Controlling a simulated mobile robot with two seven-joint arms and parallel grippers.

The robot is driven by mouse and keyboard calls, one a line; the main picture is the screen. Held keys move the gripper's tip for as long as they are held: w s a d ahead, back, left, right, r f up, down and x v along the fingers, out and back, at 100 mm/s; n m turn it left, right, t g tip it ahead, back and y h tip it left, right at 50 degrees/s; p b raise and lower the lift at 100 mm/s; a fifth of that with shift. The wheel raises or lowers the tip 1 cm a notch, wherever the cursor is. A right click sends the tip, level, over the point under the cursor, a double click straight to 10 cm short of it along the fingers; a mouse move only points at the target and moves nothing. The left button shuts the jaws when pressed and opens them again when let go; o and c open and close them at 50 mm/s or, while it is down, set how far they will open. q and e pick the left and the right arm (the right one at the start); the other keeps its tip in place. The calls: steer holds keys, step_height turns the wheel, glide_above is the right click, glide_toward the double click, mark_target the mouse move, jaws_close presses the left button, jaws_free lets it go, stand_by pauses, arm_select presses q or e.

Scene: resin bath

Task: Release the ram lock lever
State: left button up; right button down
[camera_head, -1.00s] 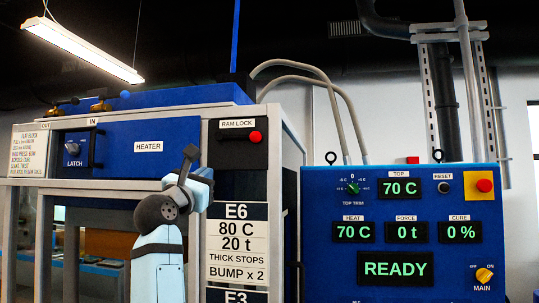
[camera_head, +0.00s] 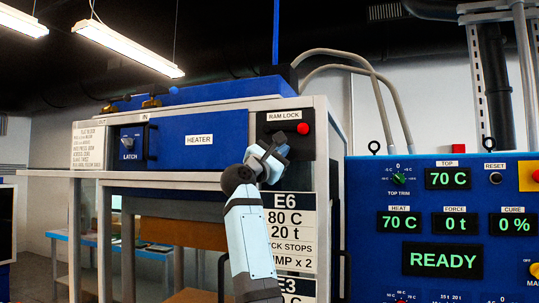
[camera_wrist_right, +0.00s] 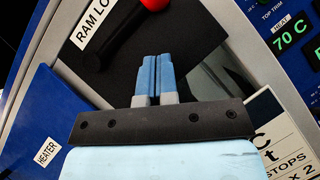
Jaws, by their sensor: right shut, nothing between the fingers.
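The ram lock lever is a black bar with a red knob (camera_head: 303,128) on a black plate (camera_head: 270,122) under the RAM LOCK label. The knob is at the bar's right end. My right gripper (camera_head: 275,148) is in front of the plate's lower part, below and left of the knob. In the right wrist view its two blue fingers (camera_wrist_right: 155,75) are together and empty. There the lever bar (camera_wrist_right: 122,33) and part of the red knob (camera_wrist_right: 154,4) lie beyond the fingertips, with no contact visible. My left gripper is not in view.
The blue heater panel (camera_head: 200,152) with a latch knob (camera_head: 130,143) is to the left. The blue control box (camera_head: 365,235) showing READY stands to the right. A white E6 notice (camera_head: 290,222) is just below the lever plate.

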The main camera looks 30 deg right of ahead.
mark_target(297, 130)
steer(key=d+r, duration=0.1)
steer(key=d+r+p, duration=0.1)
steer(key=r, duration=0.1)
steer(key=shift+s+d, duration=0.15)
steer(key=shift+s, duration=0.25)
steer(key=shift+s+d+r, duration=0.15)
steer(key=shift+s+r, duration=0.05)
steer(key=shift+r, duration=0.05)
steer(key=shift+f, duration=0.1)
steer(key=shift+d+r, duration=0.15)
steer(key=shift+r, duration=0.3)
steer(key=shift+s+r, duration=0.1)
steer(key=shift+r, duration=0.25)
